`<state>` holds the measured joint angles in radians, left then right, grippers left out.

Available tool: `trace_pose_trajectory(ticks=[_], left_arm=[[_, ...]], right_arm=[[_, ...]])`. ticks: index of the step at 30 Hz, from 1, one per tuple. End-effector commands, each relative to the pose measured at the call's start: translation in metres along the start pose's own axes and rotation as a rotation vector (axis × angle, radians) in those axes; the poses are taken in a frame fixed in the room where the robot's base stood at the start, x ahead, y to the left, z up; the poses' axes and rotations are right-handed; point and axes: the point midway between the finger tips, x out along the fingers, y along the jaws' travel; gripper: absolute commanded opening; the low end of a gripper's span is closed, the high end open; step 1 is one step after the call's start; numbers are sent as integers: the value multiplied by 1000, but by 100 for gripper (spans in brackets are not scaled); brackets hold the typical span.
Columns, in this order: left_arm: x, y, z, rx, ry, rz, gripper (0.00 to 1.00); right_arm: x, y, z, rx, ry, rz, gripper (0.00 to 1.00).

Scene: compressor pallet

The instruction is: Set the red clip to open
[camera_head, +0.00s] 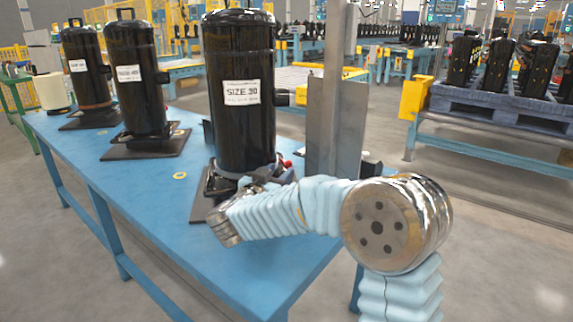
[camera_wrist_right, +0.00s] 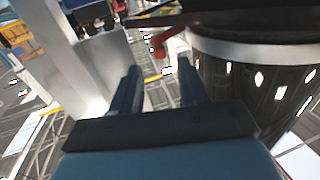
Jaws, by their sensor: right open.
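The red clip (camera_head: 287,164) is a small red lever at the lower right side of the black compressor labelled SIZE 30 (camera_head: 246,120), by a metal band near its base. In the right wrist view the clip (camera_wrist_right: 163,40) lies just beyond my right gripper (camera_wrist_right: 158,72), whose two blue fingers are apart with nothing between them. The clip looks a little ahead of the fingertips; I cannot tell whether they touch. In the head view my right arm mostly hides that gripper. My left gripper is not in view.
A grey metal upright (camera_head: 333,120) stands close to the right of the compressor and also shows in the wrist view (camera_wrist_right: 95,70). Two more black compressors (camera_head: 133,100) stand farther left on the blue table (camera_head: 160,205). The table's near left part is clear.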

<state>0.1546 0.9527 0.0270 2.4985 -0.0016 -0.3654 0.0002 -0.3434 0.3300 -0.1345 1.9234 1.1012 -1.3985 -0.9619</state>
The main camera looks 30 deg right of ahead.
Motion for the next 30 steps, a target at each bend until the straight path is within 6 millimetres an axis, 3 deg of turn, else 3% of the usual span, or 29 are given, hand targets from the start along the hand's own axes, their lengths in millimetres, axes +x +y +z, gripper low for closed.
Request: trace_pose_trajectory(ticks=[3, 9, 19, 20, 28, 30], left_arm=[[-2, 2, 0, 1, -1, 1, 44], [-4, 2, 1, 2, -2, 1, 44], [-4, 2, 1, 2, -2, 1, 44], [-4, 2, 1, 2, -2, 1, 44], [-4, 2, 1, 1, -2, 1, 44], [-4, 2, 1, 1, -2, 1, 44]], right_arm=[[24, 1, 0, -1, 0, 4, 44], [47, 0, 0, 0, 0, 2, 44], [52, 0, 0, 0, 0, 0, 44], [52, 0, 0, 0, 0, 0, 42], [52, 0, 0, 0, 0, 0, 1], [51, 0, 0, 0, 0, 0, 0]])
